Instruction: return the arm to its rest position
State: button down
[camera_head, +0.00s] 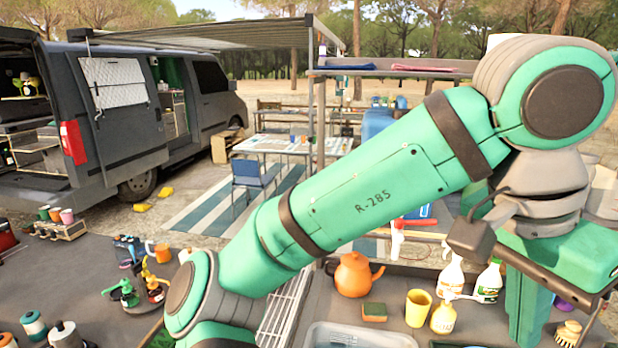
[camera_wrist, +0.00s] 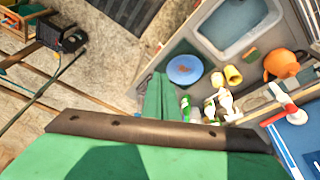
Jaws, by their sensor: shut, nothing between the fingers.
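My arm, green with grey and brown joints, spans the head view from upper right to lower left. Its forward end folds back at the right. There my gripper (camera_head: 526,332) points down, its green fingers together. The wrist view shows the fingers (camera_wrist: 160,80) side by side and empty, beyond the brown-edged green hand. In the head view they hang just right of the spray bottles (camera_head: 489,281) and left of a scrubbing brush (camera_head: 567,334). How high the tips are above the counter is unclear.
The counter holds a grey basin (camera_head: 345,338), orange teapot (camera_head: 352,276), yellow cup (camera_head: 418,308) and sponge (camera_head: 374,312). A blue plate (camera_wrist: 185,69) lies near the fingers in the wrist view. Open ground lies beyond the counter.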

jog(key=w+d+f+n+t+h, duration=0.1)
jog(key=w+d+f+n+h, duration=0.3)
jog(key=w+h, duration=0.3)
jog(key=w+d+f+n+h, duration=0.1)
jog(key=w+d+f+h, duration=0.4)
jog(key=w+f+h, duration=0.1)
jog(key=w+a+f+n+t+y, duration=0.25)
jog(key=a+f+n+t, duration=0.35)
jog(key=f, duration=0.4)
jog(key=w+a+f+n+t+y, duration=0.1)
jog(key=w+a+f+n+t, duration=0.2)
jog(key=a+f+n+t, duration=0.45)
jog(key=s+a+f+n+t+y, duration=0.1)
jog(key=s+a+f+y, duration=0.4)
jog(key=s+f, duration=0.3)
jog(key=s+a+f+n+t+y, duration=0.1)
jog(key=s+a+f+y, duration=0.4)
jog(key=f, duration=0.6)
jog(key=s+a+m+g+y, duration=0.1)
jog(key=s+a+m, duration=0.2)
jog(key=s, duration=0.8)
jog(key=s+a+f+m+y, duration=0.1)
jog(key=s+a+m+y, duration=0.1)
jog(key=s+a, duration=0.4)
jog(key=s+m, duration=0.1)
jog(key=s, duration=0.4)
jog(key=shift+s+a+f+g, duration=0.25)
jog(key=shift+s+a+g, duration=0.05)
jog(key=shift+a+g, duration=0.05)
